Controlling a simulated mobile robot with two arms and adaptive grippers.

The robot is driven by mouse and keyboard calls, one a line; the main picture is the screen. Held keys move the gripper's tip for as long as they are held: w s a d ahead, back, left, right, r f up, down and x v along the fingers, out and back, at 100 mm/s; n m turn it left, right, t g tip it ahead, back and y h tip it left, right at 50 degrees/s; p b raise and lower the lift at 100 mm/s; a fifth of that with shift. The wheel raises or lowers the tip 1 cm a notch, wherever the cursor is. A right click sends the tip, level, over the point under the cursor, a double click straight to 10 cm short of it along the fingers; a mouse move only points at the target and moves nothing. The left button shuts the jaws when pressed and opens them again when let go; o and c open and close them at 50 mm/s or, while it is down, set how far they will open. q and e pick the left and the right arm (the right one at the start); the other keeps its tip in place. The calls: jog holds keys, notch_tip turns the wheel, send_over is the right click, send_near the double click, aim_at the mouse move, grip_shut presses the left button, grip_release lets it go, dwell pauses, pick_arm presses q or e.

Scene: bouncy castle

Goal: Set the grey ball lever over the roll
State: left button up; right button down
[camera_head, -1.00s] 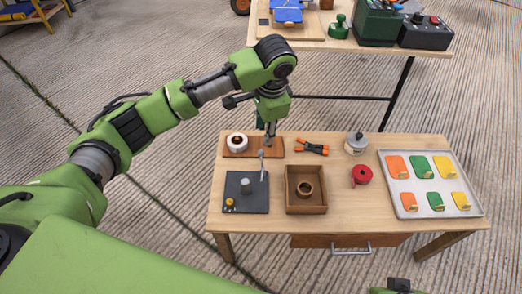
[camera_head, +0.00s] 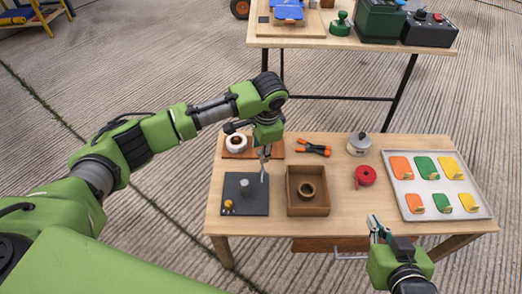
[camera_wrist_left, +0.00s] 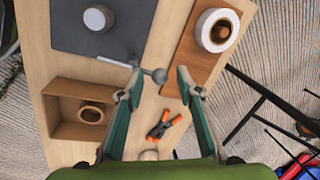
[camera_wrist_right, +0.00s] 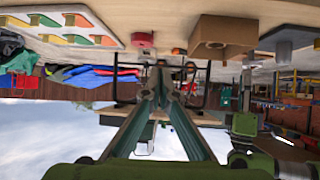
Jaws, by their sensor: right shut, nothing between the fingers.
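The grey ball lever (camera_head: 263,178) stands at the right edge of a dark plate (camera_head: 230,205). Its thin rod and grey ball (camera_wrist_left: 159,76) show in the left wrist view. A white roll (camera_head: 236,143) sits on a brown board just behind the plate; it also shows in the left wrist view (camera_wrist_left: 216,30). My left gripper (camera_head: 264,156) is open above the lever. In the left wrist view the ball appears between its fingertips (camera_wrist_left: 159,80); I cannot tell if they touch. My right gripper (camera_head: 377,224) is shut and empty over the table's front edge.
A grey cylinder (camera_head: 246,187) stands on the plate. A brown box (camera_head: 307,209) holds a ring. Orange-black clamp (camera_head: 314,148), grey-white pot (camera_head: 359,144), red roll-like item (camera_head: 365,176) and a tray (camera_head: 408,200) of coloured pieces lie to the right.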

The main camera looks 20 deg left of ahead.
pick_arm(q)
jog(key=shift+f, duration=0.15)
grip_shut()
